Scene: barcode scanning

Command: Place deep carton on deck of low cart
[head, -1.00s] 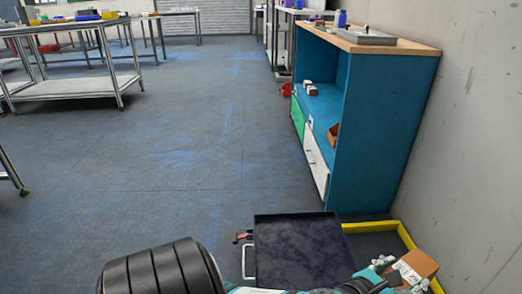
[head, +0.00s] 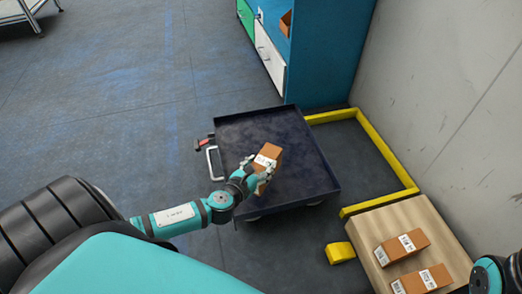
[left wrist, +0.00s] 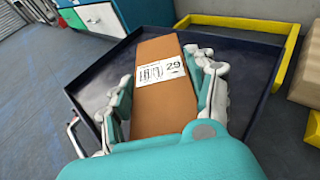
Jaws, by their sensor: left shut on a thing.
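The deep carton (head: 275,152) is a brown box with a white label. My left gripper (head: 262,172) is shut on it. In the left wrist view the carton (left wrist: 155,112) shows between the two fingers, with the number 29 on its label. The low cart (head: 305,175) has a dark, rimmed, empty-looking deck and a handle on its left side. The carton is over the near part of the deck; I cannot tell whether it touches it. My right gripper is not in view; only part of my right arm shows at the lower right edge.
A wooden platform (head: 395,215) at the lower right bears two more labelled cartons (head: 402,246). A yellow floor barrier (head: 385,150) runs behind and right of the cart, with a short yellow piece (head: 340,252) in front. A blue cabinet (head: 325,60) stands behind. Floor at left is clear.

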